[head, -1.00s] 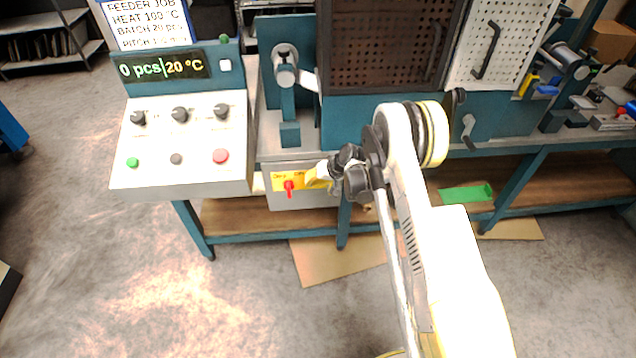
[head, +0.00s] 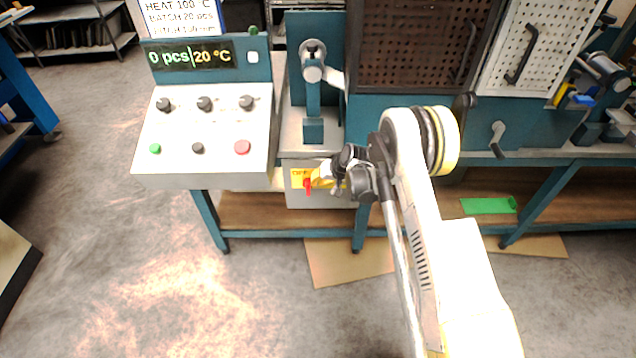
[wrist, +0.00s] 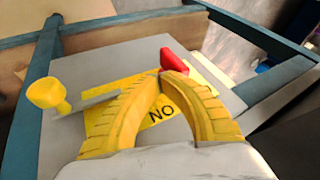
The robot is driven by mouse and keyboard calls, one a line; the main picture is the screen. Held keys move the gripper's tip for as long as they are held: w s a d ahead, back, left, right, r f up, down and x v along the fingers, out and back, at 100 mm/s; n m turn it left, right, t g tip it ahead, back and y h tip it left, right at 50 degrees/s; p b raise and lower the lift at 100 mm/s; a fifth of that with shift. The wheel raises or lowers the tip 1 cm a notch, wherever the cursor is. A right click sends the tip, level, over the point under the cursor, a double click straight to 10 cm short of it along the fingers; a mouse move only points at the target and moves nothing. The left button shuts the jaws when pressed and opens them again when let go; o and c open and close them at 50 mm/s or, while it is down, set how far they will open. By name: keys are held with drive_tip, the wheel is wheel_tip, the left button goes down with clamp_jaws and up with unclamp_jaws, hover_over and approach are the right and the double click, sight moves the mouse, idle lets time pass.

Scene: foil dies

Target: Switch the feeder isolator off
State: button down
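The feeder isolator is a grey box (head: 325,200) under the bench edge, with a yellow plate (head: 298,174) reading OFF at its left. A red lever (head: 307,186) on the plate points down in the head view. The red lever (wrist: 175,61) also shows in the wrist view, just beyond my fingertips, beside the plate's upside-down ON lettering (wrist: 161,113). My gripper (wrist: 160,76) has its yellow fingers together at the tips, over the plate. It comes from the lever's right in the head view (head: 322,177). I cannot tell whether the tips touch the lever.
A yellow knob (wrist: 48,93) on a metal bar stands at the left in the wrist view. The control panel (head: 205,165) overhangs left of the isolator. Teal bench legs (head: 209,222) stand close by. The floor in front is open.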

sight(307, 180)
drive_tip(key=shift+a+r+h, duration=0.15)
drive_tip(key=shift+h, duration=0.35)
drive_tip(key=shift+a+r+n+h, duration=0.15)
drive_tip(key=shift+n+h, duration=0.15)
drive_tip(key=shift+h, duration=0.6)
drive_tip(key=shift+a, duration=0.1)
drive_tip(key=shift+a+r+n+h, duration=0.15)
drive_tip(key=shift+a+r+h, duration=0.1)
drive_tip(key=shift+a+h, duration=0.45)
drive_tip(key=shift+a+r+n+h, duration=0.2)
drive_tip(key=shift+a+h, duration=0.3)
drive_tip(key=shift+a, duration=0.3)
drive_tip(key=shift+a+f, duration=0.2)
drive_tip(key=shift+a, duration=0.6)
